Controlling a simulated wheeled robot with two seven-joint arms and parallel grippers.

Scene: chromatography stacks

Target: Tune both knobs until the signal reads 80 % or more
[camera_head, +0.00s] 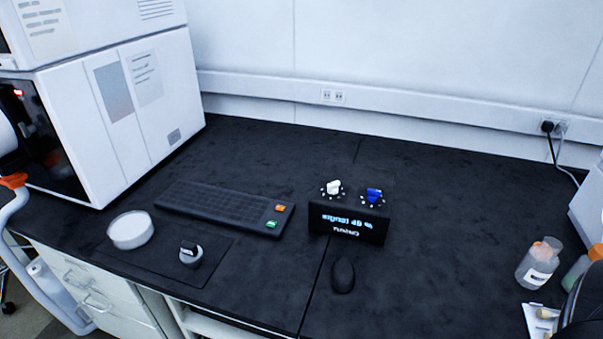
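A small black tuning box (348,229) stands on the dark bench, right of centre. Its front display shows a blurred line that looks like "signal" with a value in the 40s %, and a smaller line under it that looks like "TUNING". On its top sit a white knob (334,187) on the left and a blue knob (374,195) on the right, each ringed by small white marks. Nothing touches either knob. Neither of my grippers can be made out in the picture.
A black keyboard (225,205) lies left of the box and a black mouse (343,275) in front. A white round dish (130,230) and a small knobbed item (190,255) are further left. A large white instrument (130,100) stands at back left; bottles (538,263) stand at right.

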